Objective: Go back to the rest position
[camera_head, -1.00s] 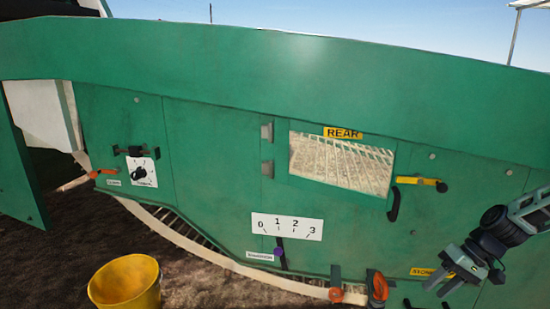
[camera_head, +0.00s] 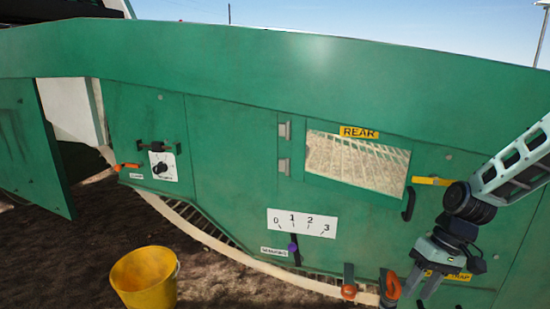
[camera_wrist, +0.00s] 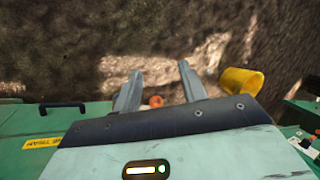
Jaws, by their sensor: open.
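My gripper (camera_head: 420,289) is at the lower right of the head view, in front of the green machine panel (camera_head: 235,150), with its fingers pointing down. The fingers are apart and nothing is between them. In the wrist view my gripper (camera_wrist: 158,82) is also open and empty, over brown soil. It partly covers a yellow label on the panel in the head view. I cannot tell whether it touches the panel.
A yellow bucket (camera_head: 145,279) stands on the soil at lower left. Orange handles (camera_head: 389,290) are close to my gripper. A lever with a purple knob (camera_head: 293,247) sits below the 0-3 scale (camera_head: 302,223). A green door (camera_head: 30,150) stands open at far left.

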